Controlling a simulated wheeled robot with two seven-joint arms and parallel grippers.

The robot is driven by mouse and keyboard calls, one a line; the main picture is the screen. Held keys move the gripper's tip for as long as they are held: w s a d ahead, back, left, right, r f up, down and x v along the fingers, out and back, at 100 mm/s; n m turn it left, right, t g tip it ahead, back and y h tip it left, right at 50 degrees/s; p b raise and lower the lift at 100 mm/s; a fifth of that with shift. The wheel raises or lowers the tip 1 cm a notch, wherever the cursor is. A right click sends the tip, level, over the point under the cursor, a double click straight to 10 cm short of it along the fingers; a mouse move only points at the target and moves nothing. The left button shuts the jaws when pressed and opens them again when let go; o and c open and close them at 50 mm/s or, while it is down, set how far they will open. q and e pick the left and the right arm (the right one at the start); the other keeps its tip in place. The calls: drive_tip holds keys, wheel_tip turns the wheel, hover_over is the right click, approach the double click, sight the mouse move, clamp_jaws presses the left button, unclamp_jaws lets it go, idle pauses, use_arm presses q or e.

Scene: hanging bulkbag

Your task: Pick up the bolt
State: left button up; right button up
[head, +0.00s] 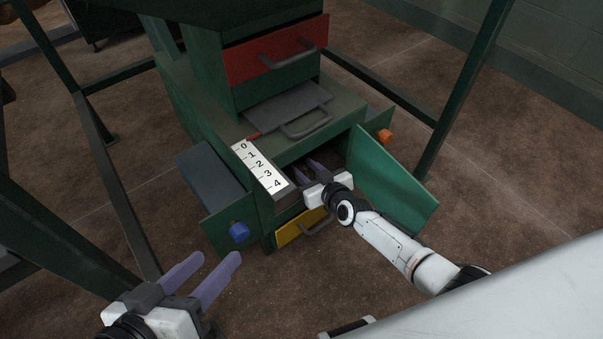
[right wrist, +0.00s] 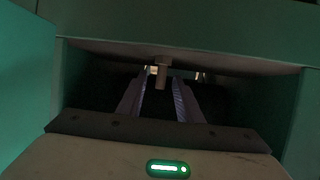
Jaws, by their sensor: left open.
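A small pale post-like piece (right wrist: 162,73), perhaps the bolt, hangs from the top of the dark cavity in the right wrist view. It appears between the fingers of my right gripper (right wrist: 162,85); I cannot tell whether they touch it. In the head view my right gripper (head: 306,170) reaches into the cabinet's open compartment behind the green door (head: 395,180). Its two purple fingers are apart. No bolt is clearly visible in the head view. My left gripper (head: 213,260) is open and empty, low at the left, away from the cabinet.
The green cabinet (head: 200,105) has a red drawer (head: 275,50), a yellow drawer (head: 300,228) and a numbered white strip (head: 259,165). A blue knob (head: 239,232) and an orange knob (head: 385,136) stick out at its sides. Dark green frame posts (head: 465,90) stand around it.

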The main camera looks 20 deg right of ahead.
drive_tip(key=shift+w, duration=0.1)
drive_tip(key=shift+c, duration=0.2)
clamp_jaws()
drive_tip(key=shift+r, duration=0.1)
